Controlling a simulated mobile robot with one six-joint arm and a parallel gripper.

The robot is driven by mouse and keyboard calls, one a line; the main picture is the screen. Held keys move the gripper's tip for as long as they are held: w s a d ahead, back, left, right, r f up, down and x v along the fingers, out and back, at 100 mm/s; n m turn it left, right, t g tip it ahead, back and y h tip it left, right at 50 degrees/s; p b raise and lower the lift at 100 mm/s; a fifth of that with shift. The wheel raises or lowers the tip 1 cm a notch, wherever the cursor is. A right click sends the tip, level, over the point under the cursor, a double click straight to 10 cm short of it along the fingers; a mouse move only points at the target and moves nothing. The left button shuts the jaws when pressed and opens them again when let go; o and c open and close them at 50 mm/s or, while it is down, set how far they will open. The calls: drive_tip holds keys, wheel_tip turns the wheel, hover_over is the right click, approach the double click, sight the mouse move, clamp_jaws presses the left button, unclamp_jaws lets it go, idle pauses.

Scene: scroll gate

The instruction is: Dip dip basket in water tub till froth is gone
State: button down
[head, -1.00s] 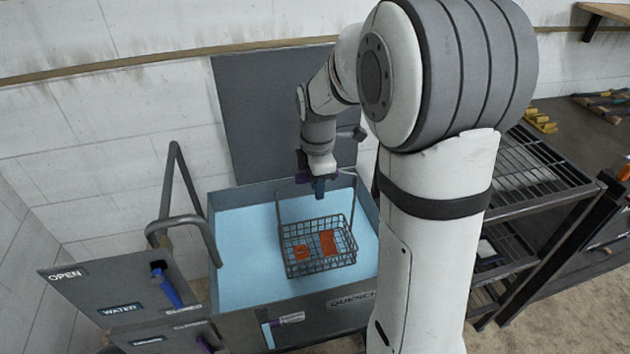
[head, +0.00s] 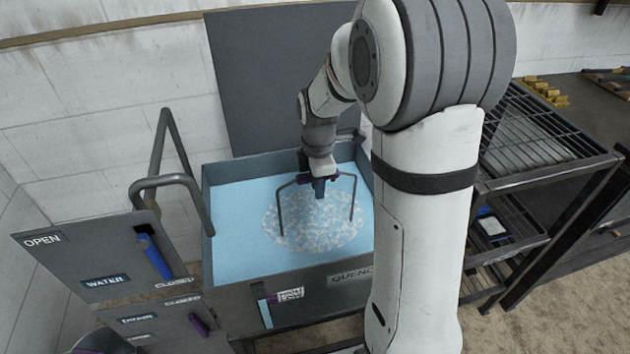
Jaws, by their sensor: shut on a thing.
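The grey water tub (head: 240,284) is filled with light blue water (head: 232,222). My gripper (head: 319,188) is low over the tub, shut on the top of the dip basket's handle (head: 281,205). The handle's two legs go down into the water. The basket's body and its contents are hidden under a round patch of white froth (head: 318,232) between and around the handle legs.
A panel with a blue lever (head: 154,258) labelled WATER and a purple lever (head: 199,320) stands at the left. A bent grey pipe (head: 172,180) rises by the tub's left side. A dark rack (head: 545,150) stands at the right.

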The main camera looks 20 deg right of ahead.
wheel_tip(320, 180, down, 6)
drive_tip(key=b, duration=0.4)
drive_tip(key=shift+f, duration=0.15)
idle(7.2)
